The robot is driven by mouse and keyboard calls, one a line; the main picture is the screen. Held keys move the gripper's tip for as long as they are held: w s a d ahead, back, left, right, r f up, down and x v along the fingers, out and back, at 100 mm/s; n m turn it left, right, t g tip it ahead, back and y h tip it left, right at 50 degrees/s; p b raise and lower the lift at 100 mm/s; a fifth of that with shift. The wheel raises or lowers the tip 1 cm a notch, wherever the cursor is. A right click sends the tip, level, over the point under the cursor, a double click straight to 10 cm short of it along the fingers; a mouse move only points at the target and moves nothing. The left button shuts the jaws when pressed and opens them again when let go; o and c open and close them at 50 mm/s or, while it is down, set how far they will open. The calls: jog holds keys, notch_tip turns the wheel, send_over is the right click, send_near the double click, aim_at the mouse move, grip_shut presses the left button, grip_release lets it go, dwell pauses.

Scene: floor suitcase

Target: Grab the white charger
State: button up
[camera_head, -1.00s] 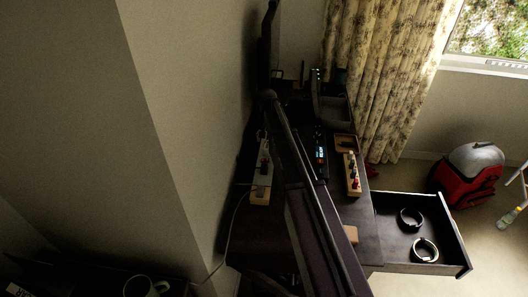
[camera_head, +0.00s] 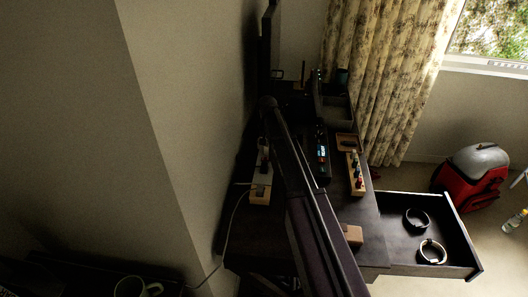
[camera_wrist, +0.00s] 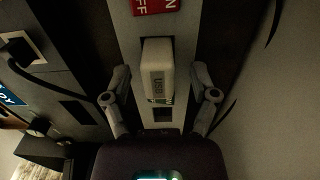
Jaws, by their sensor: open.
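The white charger (camera_wrist: 157,62), marked USB, stands in a socket of a pale power strip (camera_wrist: 160,18) in the wrist view. My gripper (camera_wrist: 160,92) is open, with one finger on each side of the charger and a visible gap on both sides. I cannot tell how deep the fingertips reach beside it. In the head view the power strip (camera_head: 260,192) lies on the dark desk near the wall. My arm covers the gripper there, and I cannot make out the charger in that view.
A red switch label (camera_wrist: 155,5) is at the strip's far end. Black plugs and cables (camera_wrist: 20,48) lie to the left in the wrist view. An open drawer (camera_head: 470,235) holds two round bands. Small boxes (camera_head: 355,175) stand along the desk's right side.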

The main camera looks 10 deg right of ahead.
dwell(0.4)
grip_shut()
jog(key=shift+r, duration=0.15)
notch_tip(320, 180, up, 10)
jog(key=p, duration=1)
dwell(0.8)
